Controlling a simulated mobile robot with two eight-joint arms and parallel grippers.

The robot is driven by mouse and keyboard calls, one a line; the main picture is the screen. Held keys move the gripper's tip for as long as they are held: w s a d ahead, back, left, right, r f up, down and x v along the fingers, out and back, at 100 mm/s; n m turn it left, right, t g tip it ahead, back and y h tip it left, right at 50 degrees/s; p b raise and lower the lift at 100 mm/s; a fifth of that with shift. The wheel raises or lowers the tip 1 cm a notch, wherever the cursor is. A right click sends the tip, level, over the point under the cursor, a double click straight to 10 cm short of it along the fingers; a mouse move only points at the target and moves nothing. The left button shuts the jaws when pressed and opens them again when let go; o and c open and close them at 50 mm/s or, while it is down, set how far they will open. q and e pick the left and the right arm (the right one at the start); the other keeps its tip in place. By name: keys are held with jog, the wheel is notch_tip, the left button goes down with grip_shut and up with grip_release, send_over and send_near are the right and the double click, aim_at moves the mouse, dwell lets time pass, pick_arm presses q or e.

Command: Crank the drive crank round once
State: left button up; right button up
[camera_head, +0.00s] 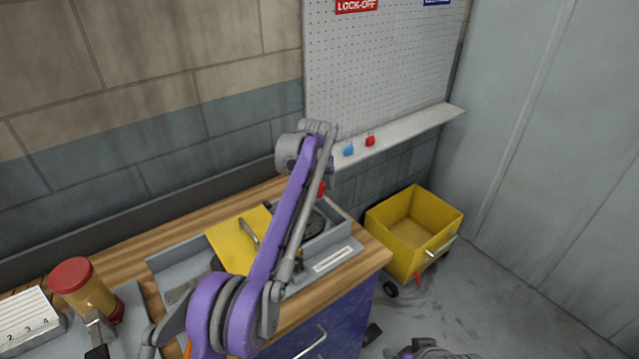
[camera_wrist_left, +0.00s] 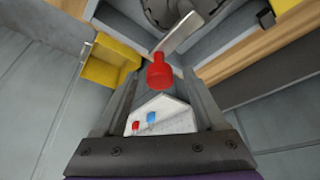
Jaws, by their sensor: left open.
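The drive crank has a red knob (camera_head: 322,188) that just shows past my left arm in the head view. In the left wrist view the red knob (camera_wrist_left: 160,72) stands on a flat grey crank arm (camera_wrist_left: 182,34), over a dark round part (camera_wrist_left: 165,10). My left gripper (camera_wrist_left: 160,85) is open, with a finger on each side of the knob. I cannot tell whether either finger touches it. In the head view my arm hides the fingertips and most of the crank.
The crank's grey housing (camera_head: 345,246) sits on a wooden bench top (camera_head: 374,256) beside a yellow plate (camera_head: 228,240). A red-lidded jar (camera_head: 80,292) stands at left. A yellow cart (camera_head: 395,245) is right of the bench. Blue (camera_head: 348,150) and red (camera_head: 370,140) padlocks are on a wall ledge.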

pick_arm(q)
grip_shut()
dwell(0.3)
dwell(1.1)
